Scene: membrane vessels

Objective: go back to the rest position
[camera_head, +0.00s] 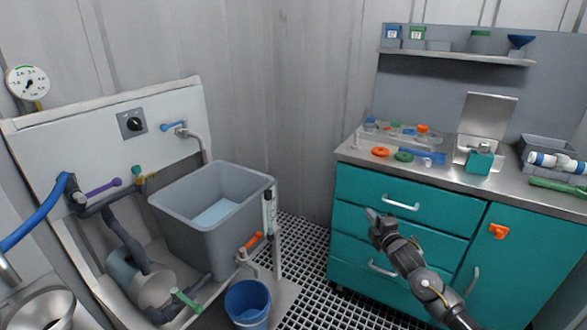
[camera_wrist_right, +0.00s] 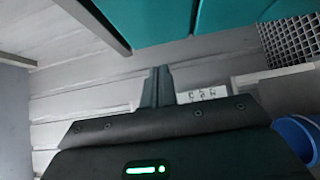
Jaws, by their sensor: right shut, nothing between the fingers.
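My right gripper (camera_head: 374,216) is in front of the teal drawer cabinet (camera_head: 355,213), near the top drawers, with its arm coming in from the lower right. In the right wrist view its fingers (camera_wrist_right: 158,88) are together and hold nothing. Whether it touches a drawer front cannot be told from the head view. My left gripper is not in view.
A grey sink tub (camera_head: 175,204) with water stands at the left, with pipes, valves and a blue bucket (camera_head: 247,303) below. The steel counter (camera_head: 450,172) carries coloured rings, a tray and bottles. A shelf (camera_head: 455,56) hangs above. Black grating floor (camera_head: 310,262) lies between.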

